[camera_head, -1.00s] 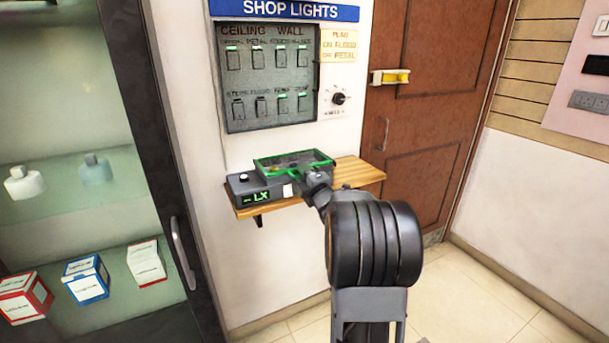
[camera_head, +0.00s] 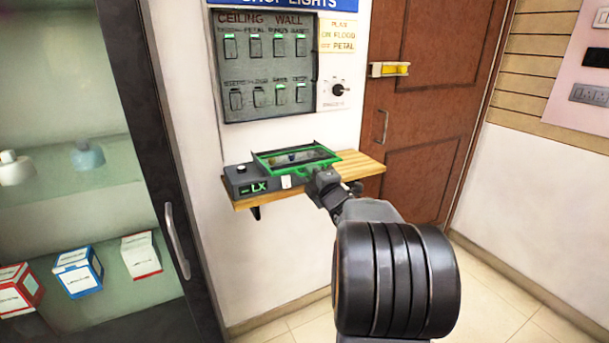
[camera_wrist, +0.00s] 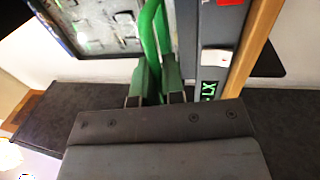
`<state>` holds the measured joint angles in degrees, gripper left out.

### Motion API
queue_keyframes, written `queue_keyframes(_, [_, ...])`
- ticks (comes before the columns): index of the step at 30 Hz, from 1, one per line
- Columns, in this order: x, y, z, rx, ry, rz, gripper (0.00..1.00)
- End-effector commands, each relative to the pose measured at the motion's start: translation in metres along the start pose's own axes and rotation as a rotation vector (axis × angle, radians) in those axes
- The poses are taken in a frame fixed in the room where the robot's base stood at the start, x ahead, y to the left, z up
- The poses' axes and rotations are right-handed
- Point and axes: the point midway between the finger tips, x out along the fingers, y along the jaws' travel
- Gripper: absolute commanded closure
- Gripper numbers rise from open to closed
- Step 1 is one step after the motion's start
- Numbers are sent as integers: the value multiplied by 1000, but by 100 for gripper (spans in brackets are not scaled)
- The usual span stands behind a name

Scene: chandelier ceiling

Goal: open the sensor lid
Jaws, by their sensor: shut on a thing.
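The sensor is a dark box (camera_head: 246,189) with a green "LX" readout, on a wooden wall shelf. Its green-framed lid (camera_head: 268,157) is at the right part of the box, with small dark objects showing within the frame. My gripper (camera_head: 322,180) is at the front right of the lid. In the wrist view my gripper (camera_wrist: 158,75) is shut on a green bar of the lid (camera_wrist: 150,35), between its two fingers. The LX readout (camera_wrist: 209,90) shows to their right. How far the lid is raised I cannot tell.
The wooden shelf (camera_head: 363,167) has bare room at its right end. A switch panel (camera_head: 265,70) is on the wall above. A glass cabinet with a handle (camera_head: 178,245) stands at left. A brown door (camera_head: 425,120) is behind at right.

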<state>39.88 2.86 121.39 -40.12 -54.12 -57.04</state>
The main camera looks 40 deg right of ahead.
Motion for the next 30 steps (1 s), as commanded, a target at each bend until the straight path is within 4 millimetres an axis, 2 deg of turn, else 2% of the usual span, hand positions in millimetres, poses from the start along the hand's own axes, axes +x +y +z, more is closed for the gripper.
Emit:
queue_keyframes(1, [-14, -1, 1, -5, -3, 6, 100])
queue_keyframes(3, [-28, 3, 1, -5, -4, 6, 100])
queue_keyframes(7, [-46, 8, 1, -3, -3, 3, 100])
queue_keyframes(11, [-54, 10, 0, -1, -2, 1, 100])
queue_keyframes(19, [-54, 10, 0, 0, -1, 0, 100])
queue_keyframes(20, [-54, 10, 0, 0, -1, 0, 90])
queue_keyframes(27, [-53, 10, 0, 0, -1, 0, 67])
queue_keyframes(30, [-53, 10, 0, 0, 0, 0, 67])
